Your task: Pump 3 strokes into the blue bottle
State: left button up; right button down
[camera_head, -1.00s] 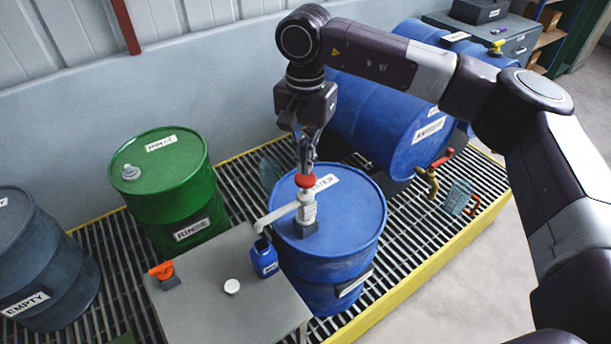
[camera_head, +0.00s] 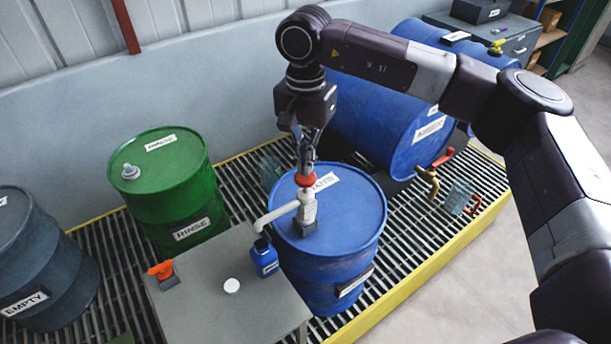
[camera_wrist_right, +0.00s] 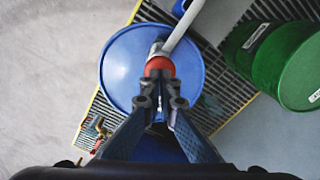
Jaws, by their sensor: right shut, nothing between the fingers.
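The blue bottle (camera_head: 265,258) stands upright on a grey table (camera_head: 205,306), under the end of the pump's pale spout (camera_head: 277,214). The pump, with a red top (camera_head: 305,181) and a pale body (camera_head: 307,208), stands on the upright blue drum (camera_head: 350,224). My right gripper (camera_head: 306,168) points down, shut and empty, with its fingertips at the red top. In the right wrist view the shut fingertips (camera_wrist_right: 160,95) lie over the red top (camera_wrist_right: 160,66); whether they touch cannot be told. The left gripper is not in view.
A white cap (camera_head: 232,286) and an orange-handled item (camera_head: 162,270) are on the table. A green drum (camera_head: 165,190) and a dark drum (camera_head: 40,262) stand left. A lying blue drum (camera_head: 375,115) with a brass tap (camera_head: 431,182) is behind right. Yellow-edged grating lies below.

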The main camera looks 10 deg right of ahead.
aim_at(305, 177)
jog(key=shift+s+f+b, duration=0.1)
jog(key=shift+f+b, duration=1.6)
jog(key=shift+f, duration=0.65)
jog(key=shift+r, duration=0.2)
jog(key=shift+r+p, duration=1.45)
jog(key=shift+r, duration=1)
jog(key=shift+f, duration=0.2)
